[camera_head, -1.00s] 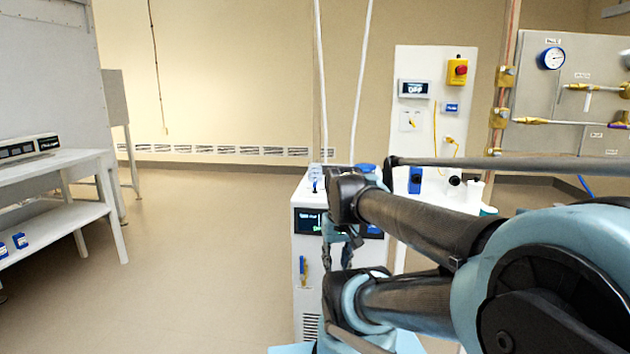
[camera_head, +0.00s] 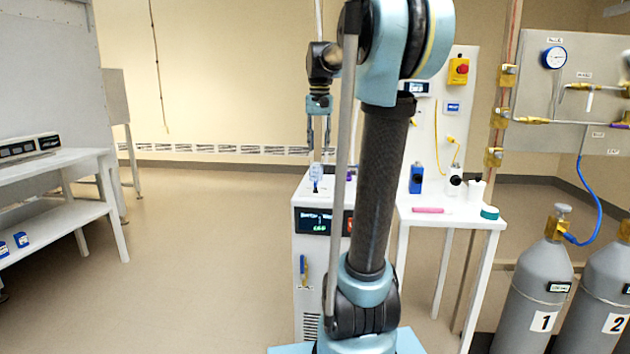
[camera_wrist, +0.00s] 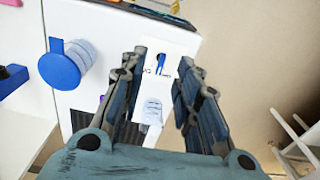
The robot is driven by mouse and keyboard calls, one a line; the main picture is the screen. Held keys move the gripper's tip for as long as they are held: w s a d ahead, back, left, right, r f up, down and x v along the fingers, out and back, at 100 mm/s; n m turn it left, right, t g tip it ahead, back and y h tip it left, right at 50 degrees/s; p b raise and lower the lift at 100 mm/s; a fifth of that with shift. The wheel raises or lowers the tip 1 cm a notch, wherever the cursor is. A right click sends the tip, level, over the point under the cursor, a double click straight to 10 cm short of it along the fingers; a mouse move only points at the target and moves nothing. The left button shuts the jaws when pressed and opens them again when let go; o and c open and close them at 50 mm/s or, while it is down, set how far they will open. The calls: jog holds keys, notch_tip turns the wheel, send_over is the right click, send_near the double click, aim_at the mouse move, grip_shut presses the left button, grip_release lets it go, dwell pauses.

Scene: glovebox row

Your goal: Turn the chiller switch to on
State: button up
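The chiller is the white cabinet (camera_head: 305,225) in the middle of the head view, with a dark display (camera_head: 316,221) on its front. A small blue-handled switch (camera_head: 315,186) stands on its top near the left edge. In the wrist view a blue switch handle (camera_wrist: 160,62) shows on a white labelled plate, between and beyond the fingers; I cannot read its setting. My gripper (camera_head: 318,147) points down above the chiller top, apart from the switch. In the wrist view my gripper (camera_wrist: 162,80) has its fingers apart, with nothing held. My arm hides part of the chiller.
A large blue cap (camera_wrist: 60,68) stands on the chiller top beside my left finger. A white side table (camera_head: 450,221) with bottles is to the right, then grey gas cylinders (camera_head: 537,300). A white bench (camera_head: 90,180) stands left. The floor between is open.

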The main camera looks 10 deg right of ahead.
notch_tip(320, 180, up, 3)
send_over(316, 181)
jog(key=shift+m, duration=0.3)
notch_tip(316, 181, down, 17)
jog(key=shift+w+f, duration=0.1)
jog(key=shift+f, duration=0.1)
grip_shut()
